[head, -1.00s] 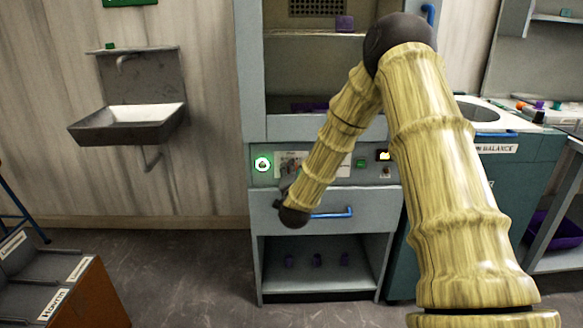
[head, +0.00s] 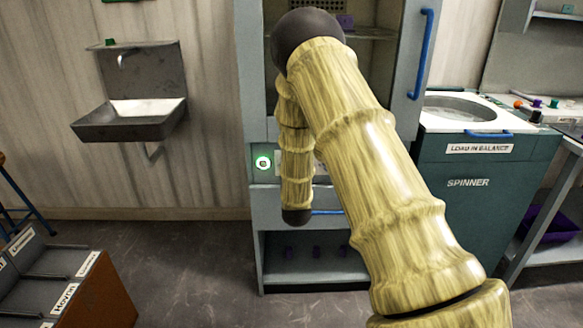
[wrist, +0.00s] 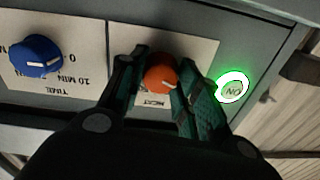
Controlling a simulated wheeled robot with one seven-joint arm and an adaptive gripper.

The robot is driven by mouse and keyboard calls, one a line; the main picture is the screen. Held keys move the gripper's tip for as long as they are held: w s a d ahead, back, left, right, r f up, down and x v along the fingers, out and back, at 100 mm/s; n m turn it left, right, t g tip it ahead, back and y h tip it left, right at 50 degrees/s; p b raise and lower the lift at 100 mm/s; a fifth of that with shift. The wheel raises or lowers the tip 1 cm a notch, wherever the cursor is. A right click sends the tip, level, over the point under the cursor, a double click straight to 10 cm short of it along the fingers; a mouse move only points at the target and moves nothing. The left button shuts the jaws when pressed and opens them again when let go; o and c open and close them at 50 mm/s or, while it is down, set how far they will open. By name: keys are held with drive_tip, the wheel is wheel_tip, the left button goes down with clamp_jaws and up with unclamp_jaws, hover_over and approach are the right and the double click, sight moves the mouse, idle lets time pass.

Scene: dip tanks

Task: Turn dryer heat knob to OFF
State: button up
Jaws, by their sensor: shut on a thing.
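The heat knob (wrist: 160,78) is orange with a white pointer line and sits on a pale plate marked HEAT. The plate appears upside down in the wrist view. My gripper (wrist: 161,64) is shut on this knob, with one dark green finger on each side. Its setting marks are mostly hidden by the fingers, so I cannot read the setting. The dryer (head: 247,90) is a grey cabinet in the head view. My arm covers most of its control panel there, hiding the knob and gripper.
A blue time knob (wrist: 36,55) is left of the heat knob in the wrist view. A green-lit ON button (wrist: 233,88) is close to the right finger. A dark protruding part (wrist: 301,66) is farther right. The spinner (head: 470,183) stands right of the dryer, a sink (head: 130,120) left.

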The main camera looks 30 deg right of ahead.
drive_tip(key=shift+f+n+p, duration=0.15)
drive_tip(key=shift+n+p, duration=0.45)
drive_tip(key=shift+n, duration=1.6)
drive_tip(key=shift+s, duration=0.1)
drive_tip(key=o, duration=1)
drive_tip(key=shift+o, duration=0.2)
drive_tip(key=v, duration=1.2)
